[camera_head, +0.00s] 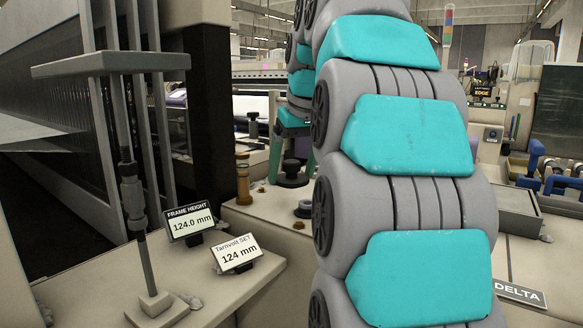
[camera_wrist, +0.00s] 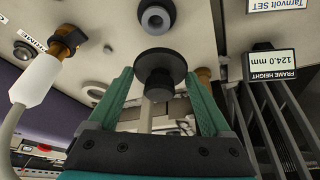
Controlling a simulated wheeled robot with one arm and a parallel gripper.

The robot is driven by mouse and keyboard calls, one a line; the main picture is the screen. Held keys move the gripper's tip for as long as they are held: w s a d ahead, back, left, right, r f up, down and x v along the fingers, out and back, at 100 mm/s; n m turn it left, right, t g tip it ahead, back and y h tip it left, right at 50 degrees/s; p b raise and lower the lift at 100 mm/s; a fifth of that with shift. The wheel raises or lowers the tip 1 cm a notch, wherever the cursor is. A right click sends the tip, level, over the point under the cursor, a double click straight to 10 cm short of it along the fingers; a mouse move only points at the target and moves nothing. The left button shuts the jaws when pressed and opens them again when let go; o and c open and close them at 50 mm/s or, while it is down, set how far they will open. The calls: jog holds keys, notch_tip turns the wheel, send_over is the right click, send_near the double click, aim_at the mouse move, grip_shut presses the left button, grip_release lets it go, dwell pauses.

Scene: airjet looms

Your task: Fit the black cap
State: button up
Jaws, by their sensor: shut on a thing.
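The black cap (camera_wrist: 160,72) is a round, wide disc with a narrower stub. In the wrist view it sits between the two green fingertips of my gripper (camera_wrist: 158,76), which is shut on it. In the head view the cap (camera_head: 291,174) hangs below my gripper (camera_head: 290,158), above the beige machine top. A dark round fitting with a pale ring and a dark centre (camera_wrist: 156,17) shows beyond the cap in the wrist view, apart from it. A dark round fitting (camera_head: 304,208) also stands on the machine top in the head view, partly hidden by my arm.
A brass post (camera_head: 243,180) stands left of the cap. Two display signs, FRAME HEIGHT (camera_head: 189,218) and Tarnvolt SET (camera_head: 236,253), stand on the beige ledge (camera_head: 110,285). A brown connector with a white sleeve (camera_wrist: 38,78) is at left in the wrist view.

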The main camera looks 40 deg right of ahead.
jog(key=s+a+r+b, duration=0.1)
jog(key=s+a, duration=0.5)
jog(key=s, duration=0.3)
jog(key=shift+s, duration=0.35)
jog(key=o, duration=0.8)
jog(key=c, duration=0.8)
